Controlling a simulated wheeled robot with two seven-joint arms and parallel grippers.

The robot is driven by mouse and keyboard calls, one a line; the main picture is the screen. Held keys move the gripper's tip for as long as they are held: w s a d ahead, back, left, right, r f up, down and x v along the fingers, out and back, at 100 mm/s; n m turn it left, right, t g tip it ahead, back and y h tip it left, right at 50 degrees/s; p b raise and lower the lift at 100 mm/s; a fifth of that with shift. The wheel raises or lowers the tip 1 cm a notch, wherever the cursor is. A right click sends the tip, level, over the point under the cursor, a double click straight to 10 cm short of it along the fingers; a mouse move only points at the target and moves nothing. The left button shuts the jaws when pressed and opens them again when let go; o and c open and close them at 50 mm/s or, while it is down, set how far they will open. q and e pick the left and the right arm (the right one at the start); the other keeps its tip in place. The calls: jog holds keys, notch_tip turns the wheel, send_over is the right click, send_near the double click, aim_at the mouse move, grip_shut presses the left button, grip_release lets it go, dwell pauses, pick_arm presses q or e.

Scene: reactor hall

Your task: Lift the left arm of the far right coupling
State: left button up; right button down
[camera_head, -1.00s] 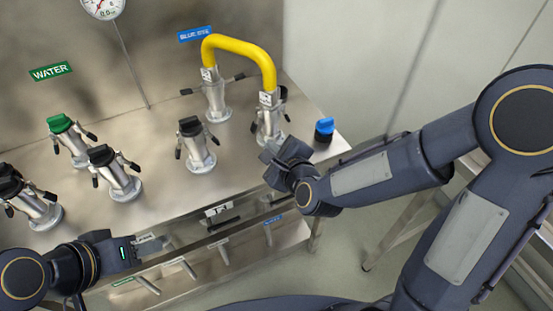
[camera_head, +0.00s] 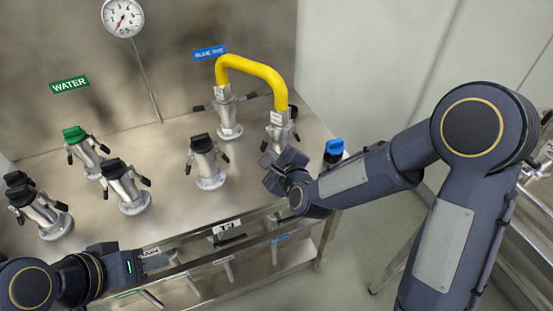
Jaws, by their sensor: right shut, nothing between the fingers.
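The far right coupling (camera_head: 279,130) is a silver upright fitting at the right end of the yellow hose (camera_head: 252,70). A dark lever arm shows at its right side; its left arm lies close to my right gripper and is mostly hidden or too small to make out. My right gripper (camera_head: 268,168) is just in front of and below this coupling, shut with nothing in it; I cannot tell whether it touches the lever. My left gripper (camera_head: 150,258) is low at the left by the bench's front edge, away from the couplings; its jaw opening is unclear.
Another coupling (camera_head: 228,115) holds the hose's left end. A black-capped coupling (camera_head: 207,163) stands left of my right gripper. Green-capped (camera_head: 85,152) and other black-capped couplings stand further left. A blue-capped part (camera_head: 334,150) is at the right edge. A gauge (camera_head: 123,17) is on the back wall.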

jog(key=shift+w+f, duration=0.1)
jog(key=shift+w, duration=0.1)
jog(key=shift+f+b, duration=0.65)
jog(key=shift+b, duration=0.35)
jog(key=s, duration=0.2)
jog(key=s+d+b, duration=0.1)
jog(key=s+b, duration=0.1)
jog(key=s, duration=0.1)
jog(key=shift+s+d, duration=0.35)
jog(key=shift+d, duration=0.05)
jog(key=shift+s+d, duration=0.15)
jog(key=shift+s, duration=0.4)
jog(key=shift+r, duration=0.15)
